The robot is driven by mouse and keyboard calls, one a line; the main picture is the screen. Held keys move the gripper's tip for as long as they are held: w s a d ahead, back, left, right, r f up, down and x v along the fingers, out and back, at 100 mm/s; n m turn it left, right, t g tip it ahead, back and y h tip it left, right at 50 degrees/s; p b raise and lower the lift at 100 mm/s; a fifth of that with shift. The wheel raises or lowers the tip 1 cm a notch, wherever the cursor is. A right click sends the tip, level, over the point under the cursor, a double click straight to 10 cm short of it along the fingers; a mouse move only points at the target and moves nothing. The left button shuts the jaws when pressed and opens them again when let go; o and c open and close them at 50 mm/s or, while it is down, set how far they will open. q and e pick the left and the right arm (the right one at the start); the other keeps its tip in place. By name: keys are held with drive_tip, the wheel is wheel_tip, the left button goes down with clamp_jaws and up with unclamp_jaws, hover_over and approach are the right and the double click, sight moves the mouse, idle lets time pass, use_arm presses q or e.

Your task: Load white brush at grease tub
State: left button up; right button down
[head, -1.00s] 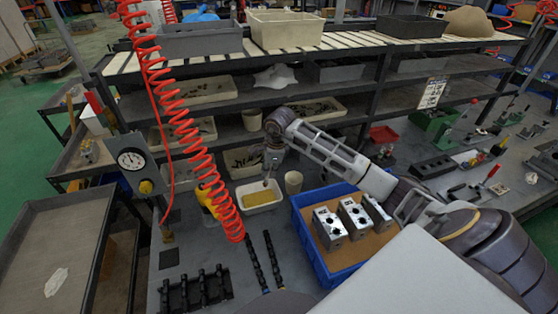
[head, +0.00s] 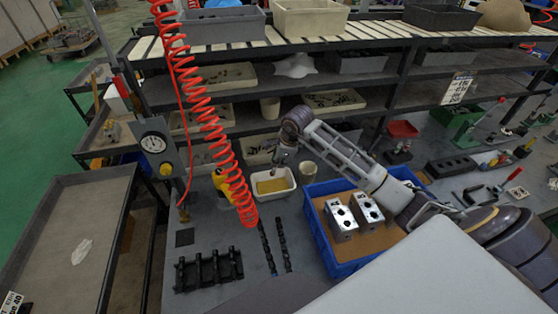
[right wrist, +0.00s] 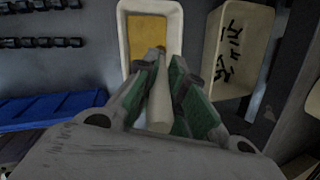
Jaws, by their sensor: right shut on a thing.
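The grease tub (head: 275,197) is a white rectangular tray with yellow grease, on the bench left of the blue crate. It also shows at the top of the right wrist view (right wrist: 124,45). My right gripper (head: 281,163) is at the tub's back edge in the head view. In the right wrist view its green-padded fingers (right wrist: 163,75) are shut on the white brush (right wrist: 160,108), whose pale handle lies between them. The brush's far end points at the grease; the fingers partly hide it, and I cannot tell if it touches. My left gripper is not in view.
A blue crate (head: 318,232) holds metal valve blocks (head: 341,219), right of the tub. A beige cup (head: 308,172) stands beside the tub. A red coiled hose (head: 215,135) hangs at the left, near a yellow tool (head: 222,183). Black racks (head: 208,270) lie in front.

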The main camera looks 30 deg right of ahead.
drive_tip(key=shift+f, duration=0.15)
drive_tip(key=shift+f+b, duration=1.5)
drive_tip(key=shift+f, duration=1.3)
drive_tip(key=shift+f+b, duration=0.45)
drive_tip(key=shift+f, duration=0.15)
drive_tip(key=shift+s+f, duration=0.15)
drive_tip(key=shift+f, duration=0.05)
idle(1.9)
drive_tip(key=shift+r+p, duration=1.6)
drive_tip(key=shift+r, duration=2.05)
